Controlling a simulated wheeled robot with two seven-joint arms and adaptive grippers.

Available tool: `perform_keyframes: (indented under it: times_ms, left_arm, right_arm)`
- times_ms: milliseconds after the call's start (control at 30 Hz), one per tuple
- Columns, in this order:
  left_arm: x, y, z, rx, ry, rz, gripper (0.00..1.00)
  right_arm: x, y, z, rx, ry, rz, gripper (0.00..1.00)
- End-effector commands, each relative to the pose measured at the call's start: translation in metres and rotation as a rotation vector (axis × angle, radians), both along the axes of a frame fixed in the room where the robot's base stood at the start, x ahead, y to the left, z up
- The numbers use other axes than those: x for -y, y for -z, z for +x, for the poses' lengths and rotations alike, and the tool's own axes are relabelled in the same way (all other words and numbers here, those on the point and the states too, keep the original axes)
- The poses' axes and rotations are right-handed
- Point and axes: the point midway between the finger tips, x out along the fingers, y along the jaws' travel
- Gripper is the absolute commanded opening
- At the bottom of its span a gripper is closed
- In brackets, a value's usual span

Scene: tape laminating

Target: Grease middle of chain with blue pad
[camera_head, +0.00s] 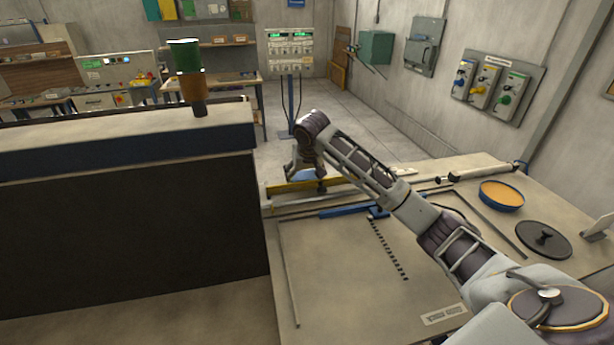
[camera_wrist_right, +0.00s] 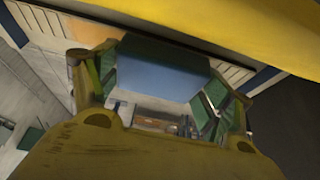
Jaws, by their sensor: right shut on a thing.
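My right gripper (camera_head: 304,172) reaches over the far edge of the table, just behind a yellow bar. In the right wrist view the gripper (camera_wrist_right: 165,95) is shut on a blue pad (camera_wrist_right: 165,75), which shows as a flat blue face between its fingers. A dark segmented strip (camera_head: 388,248), which looks like the chain, lies on the table, well apart from the gripper and nearer to me. My left gripper is not in view.
The yellow bar (camera_head: 308,184) runs along the table's (camera_head: 350,285) far edge. A blue bowl with orange contents (camera_head: 502,195) and a dark round lid (camera_head: 543,239) stand at the right. A dark-sided counter (camera_head: 130,225) is at the left. The table's front middle is clear.

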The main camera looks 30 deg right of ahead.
Motion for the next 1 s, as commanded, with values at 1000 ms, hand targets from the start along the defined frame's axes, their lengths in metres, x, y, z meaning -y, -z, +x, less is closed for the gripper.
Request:
perform_keyframes:
  times_ms: [1000]
  left_arm:
    - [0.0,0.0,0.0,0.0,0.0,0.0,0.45]
  right_arm:
    - [-0.022,-0.001,0.005,0.0,0.001,-0.001,0.61]
